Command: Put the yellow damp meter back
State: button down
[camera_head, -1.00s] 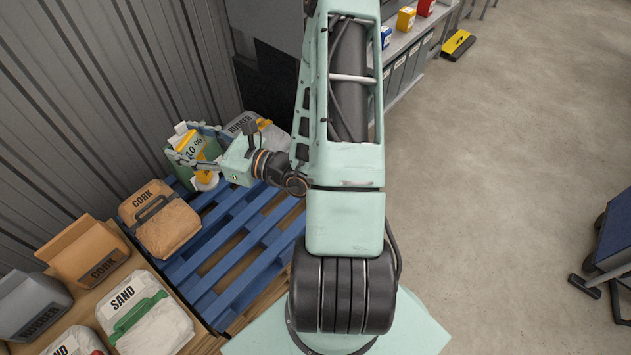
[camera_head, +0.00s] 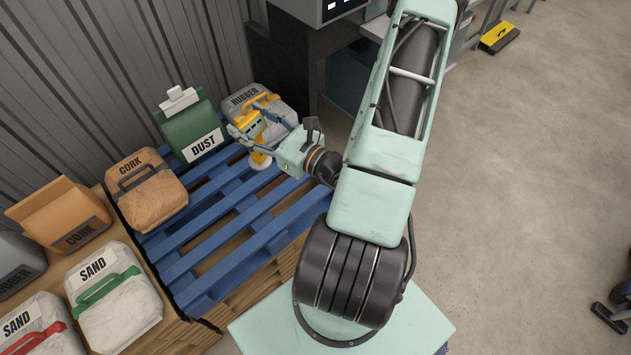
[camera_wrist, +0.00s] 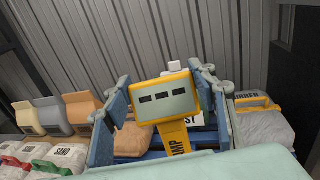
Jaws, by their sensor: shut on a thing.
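My gripper (camera_head: 255,133) is shut on the yellow damp meter (camera_head: 251,122) and holds it over the far end of the blue pallet (camera_head: 222,222), in front of the rubber bag. In the wrist view the damp meter (camera_wrist: 167,100) sits between the two fingers (camera_wrist: 165,108). Its grey face with dark windows and part of a "DAMP" label on its yellow stem are visible. The gripper partly hides the meter there.
A green dust bag (camera_head: 188,128) and a rubber bag with a yellow handle (camera_head: 240,100) stand at the pallet's far end. A cork bag (camera_head: 150,200) and sand bags (camera_head: 125,310) stand left. A dark cabinet (camera_head: 290,55) is behind. Open floor (camera_head: 520,200) lies right.

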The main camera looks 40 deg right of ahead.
jog(key=s+d+f+m+h+b, duration=0.2)
jog(key=s+d+f+h+b, duration=0.3)
jog(key=f+b, duration=0.45)
jog(key=w+d+f+b, duration=0.2)
jog(key=d+f+b, duration=0.5)
jog(key=w+d+f+y+b, duration=0.1)
jog(key=w+d+f+b, duration=0.2)
jog(key=d+f+b, duration=0.3)
jog(key=shift+w+d+f+t+b, duration=0.3)
jog(key=shift+d+f+b, duration=0.1)
jog(key=shift+b, duration=0.3)
jog(key=c, duration=0.8)
grip_release()
jog(key=shift+s+f, duration=0.1)
